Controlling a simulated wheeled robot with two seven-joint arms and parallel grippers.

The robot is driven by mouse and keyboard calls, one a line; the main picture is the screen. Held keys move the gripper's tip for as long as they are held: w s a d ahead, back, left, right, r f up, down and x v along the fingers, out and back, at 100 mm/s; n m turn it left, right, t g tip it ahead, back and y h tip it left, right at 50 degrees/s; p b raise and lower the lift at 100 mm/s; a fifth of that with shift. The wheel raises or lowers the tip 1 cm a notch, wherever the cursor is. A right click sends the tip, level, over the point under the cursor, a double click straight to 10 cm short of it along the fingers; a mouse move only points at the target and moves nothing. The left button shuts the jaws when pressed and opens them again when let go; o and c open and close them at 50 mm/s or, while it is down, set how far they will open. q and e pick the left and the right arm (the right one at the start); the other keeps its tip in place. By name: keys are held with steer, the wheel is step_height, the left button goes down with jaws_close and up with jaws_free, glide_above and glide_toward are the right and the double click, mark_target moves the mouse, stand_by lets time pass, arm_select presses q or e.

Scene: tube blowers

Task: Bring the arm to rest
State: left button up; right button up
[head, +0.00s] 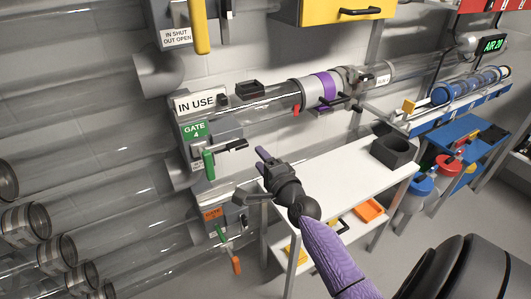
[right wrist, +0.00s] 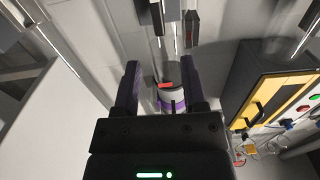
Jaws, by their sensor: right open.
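My right arm (head: 335,255) has a purple sleeve and reaches up from the bottom of the head view. Its gripper (head: 264,160) is over the left end of the white table, in front of the gate panels. In the right wrist view the gripper's two dark fingers (right wrist: 160,75) stand apart with nothing held between them. A pipe collar with a purple band (right wrist: 172,103) shows beyond and between the fingers, apart from them. My left gripper is not in view.
The white table (head: 335,175) carries a dark open bin (head: 393,151). Clear tubes (head: 90,110) run along the wall at left. The Gate 4 panel (head: 195,130) has a green handle (head: 209,163). A yellow cabinet (head: 345,12) hangs above. Blue stands are at right.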

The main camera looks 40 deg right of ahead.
steer(key=shift+v, duration=1.1)
